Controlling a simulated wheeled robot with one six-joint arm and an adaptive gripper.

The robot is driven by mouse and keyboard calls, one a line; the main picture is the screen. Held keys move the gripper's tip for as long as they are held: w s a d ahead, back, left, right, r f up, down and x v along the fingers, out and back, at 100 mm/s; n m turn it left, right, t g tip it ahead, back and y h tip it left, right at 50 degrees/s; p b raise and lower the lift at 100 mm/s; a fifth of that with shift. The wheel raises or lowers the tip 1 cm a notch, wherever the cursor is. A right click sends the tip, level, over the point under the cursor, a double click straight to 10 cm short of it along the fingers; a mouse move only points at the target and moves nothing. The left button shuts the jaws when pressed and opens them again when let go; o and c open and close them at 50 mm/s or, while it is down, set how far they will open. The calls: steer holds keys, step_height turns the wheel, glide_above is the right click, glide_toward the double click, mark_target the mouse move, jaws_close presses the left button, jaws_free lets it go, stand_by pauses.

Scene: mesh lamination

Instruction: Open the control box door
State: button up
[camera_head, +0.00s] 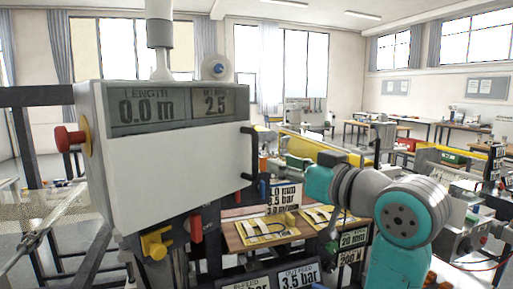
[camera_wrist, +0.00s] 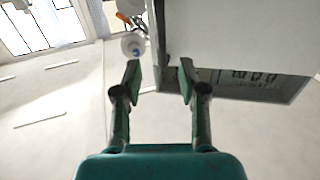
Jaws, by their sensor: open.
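The control box (camera_head: 170,160) is a light grey box at centre left in the head view, with a grey display along its top. Its white front door (camera_head: 190,170) looks shut. A black bar handle (camera_head: 251,157) stands on the door's right edge. My gripper (camera_head: 288,163) is to the right of the handle and apart from it. In the wrist view my gripper (camera_wrist: 160,75) is open and nothing shows between its fingers. The box face (camera_wrist: 250,35) fills the upper right there, with the display (camera_wrist: 240,82) below it, partly behind the right finger. I cannot clearly make out the handle there.
A red knob (camera_head: 68,139) sticks out from the box's left side. Yellow (camera_head: 156,243) and red (camera_head: 196,228) parts sit below the box. A wooden table (camera_head: 235,240) with yellow-framed items stands behind. Pressure signs (camera_head: 298,277) are at the bottom.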

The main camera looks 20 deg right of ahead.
mark_target(257, 148)
steer(key=x, duration=0.3)
steer(key=r+x, duration=0.1)
steer(key=x, duration=0.6)
steer(key=shift+w+a+r, duration=0.15)
steer(key=shift+r, duration=0.15)
jaws_close()
